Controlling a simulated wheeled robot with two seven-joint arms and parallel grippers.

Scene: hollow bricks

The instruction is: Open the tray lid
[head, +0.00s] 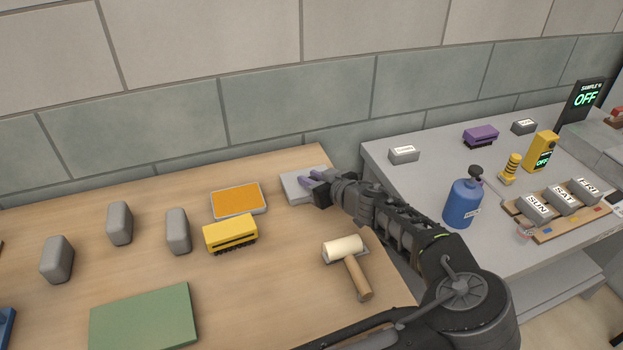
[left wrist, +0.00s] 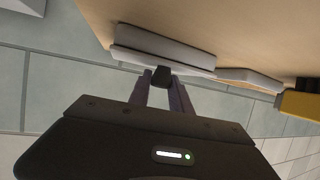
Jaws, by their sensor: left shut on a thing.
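A flat grey tray lid (head: 292,187) lies at the back right corner of the wooden table, beside an orange-filled tray with a pale rim (head: 238,200). In the left wrist view the grey lid (left wrist: 160,48) has a small dark knob (left wrist: 161,77) on its near side. My left gripper (head: 309,181) is shut on this knob; its fingers (left wrist: 161,84) close around it in the wrist view. Whether the lid rests on something beneath or is slightly raised, I cannot tell. The gripper hides part of the lid in the head view. My right gripper is not in view.
A yellow brush (head: 230,234), a roller with a wooden handle (head: 347,262), several grey blocks (head: 178,231) and a green board (head: 144,320) lie on the table. A grey bench (head: 425,190) with a blue bottle (head: 463,203) stands right. A block wall is behind.

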